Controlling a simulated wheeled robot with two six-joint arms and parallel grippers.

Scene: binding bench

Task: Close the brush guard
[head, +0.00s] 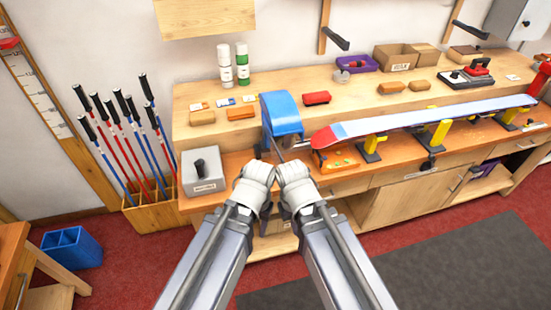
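The brush guard appears to be the curved blue hood (281,112) in the head view, at the front of the raised shelf, left of the ski. It stands tilted up, with a darker side facing left. What lies under it is mostly hidden. My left gripper (259,154) and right gripper (279,153) are close together just below the hood, in front of the bench edge. Their fingers are small and partly hidden by the wrists. I cannot tell whether either is open or shut, or touches the hood.
A ski (425,117) lies across yellow clamps to the right. A grey box (203,171) stands left of my grippers. A rack of poles (150,208) is farther left. Orange blocks (241,113), a red block (316,98) and two bottles (242,64) stand on the shelf.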

